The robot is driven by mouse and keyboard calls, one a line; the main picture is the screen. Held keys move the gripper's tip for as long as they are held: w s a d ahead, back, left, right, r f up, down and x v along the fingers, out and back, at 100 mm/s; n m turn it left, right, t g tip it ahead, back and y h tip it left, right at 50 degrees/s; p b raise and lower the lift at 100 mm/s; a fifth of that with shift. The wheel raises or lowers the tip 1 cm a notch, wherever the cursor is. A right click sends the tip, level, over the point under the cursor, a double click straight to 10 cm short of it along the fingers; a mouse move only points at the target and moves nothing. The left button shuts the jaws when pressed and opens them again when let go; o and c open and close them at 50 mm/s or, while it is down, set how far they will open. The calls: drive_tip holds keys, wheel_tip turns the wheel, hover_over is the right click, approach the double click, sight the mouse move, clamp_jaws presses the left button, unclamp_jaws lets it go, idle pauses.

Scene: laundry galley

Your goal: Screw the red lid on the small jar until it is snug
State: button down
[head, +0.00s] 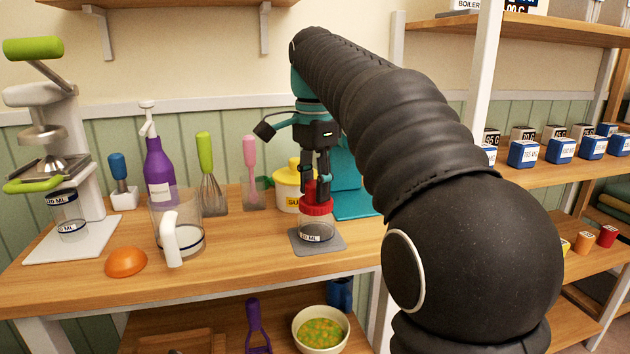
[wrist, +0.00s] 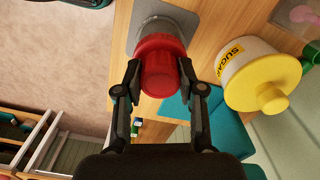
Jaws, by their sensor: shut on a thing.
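The red lid (head: 316,204) sits on top of the small clear jar (head: 318,231), which stands upright on a grey square mat (head: 333,244) on the wooden counter. My gripper (head: 316,186) points down from above and is shut on the red lid. In the wrist view the gripper's fingers (wrist: 159,78) press on both sides of the lid's raised red knob (wrist: 160,74), with the jar (wrist: 160,24) beyond it. The lid looks level on the jar. I cannot tell how tight the thread is.
A yellow-lidded sugar pot (head: 288,190) stands close behind the jar, with a teal object (head: 352,192) to the right. Counter in front is clear.

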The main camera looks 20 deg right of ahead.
drive_tip(key=shift+f+m, duration=0.15)
drive_tip(key=shift+m, duration=0.15)
drive_tip(key=c, duration=0.6)
unclamp_jaws()
drive_tip(key=shift+c, duration=0.5)
drive_tip(key=shift+r, duration=0.25)
drive_tip(key=shift+r, duration=2.85)
